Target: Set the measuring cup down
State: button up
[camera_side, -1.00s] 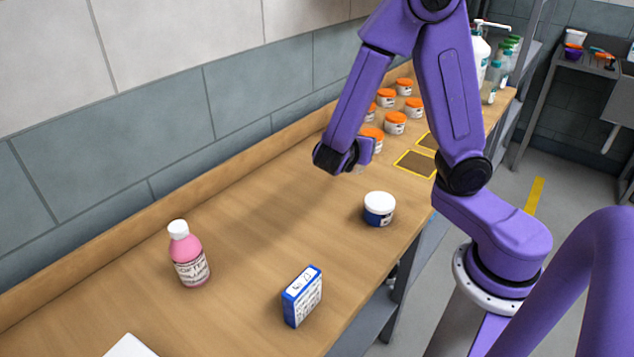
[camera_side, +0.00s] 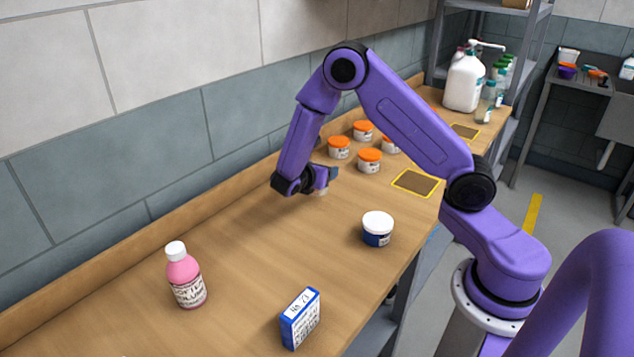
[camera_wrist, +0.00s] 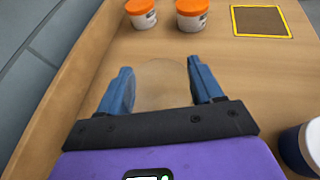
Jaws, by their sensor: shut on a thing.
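The measuring cup (camera_wrist: 162,84) is a pale, nearly clear round thing between my fingers in the wrist view. My gripper (camera_wrist: 160,72) is shut on it, one blue finger on each side. In the side view, my gripper (camera_side: 326,181) is low over the wooden bench, left of the yellow-edged brown square. A pale bit of the cup (camera_side: 322,190) shows under the fingers there. I cannot tell whether the cup touches the bench.
Orange-lidded jars (camera_side: 369,160) stand behind my gripper. A white-lidded navy jar (camera_side: 377,230) stands to its right. A pink bottle (camera_side: 186,278) and a blue-white box (camera_side: 300,319) are nearer the camera. A yellow-edged square (camera_side: 416,183) is bare. Bench between bottle and gripper is clear.

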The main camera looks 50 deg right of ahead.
jog(key=shift+w+f, duration=0.35)
jog(key=shift+f, duration=0.1)
jog(key=shift+w+d+f, duration=0.1)
jog(key=shift+w+f, duration=0.05)
jog(key=shift+f, duration=1.55)
jog(key=shift+f, duration=0.15)
jog(key=o, duration=1)
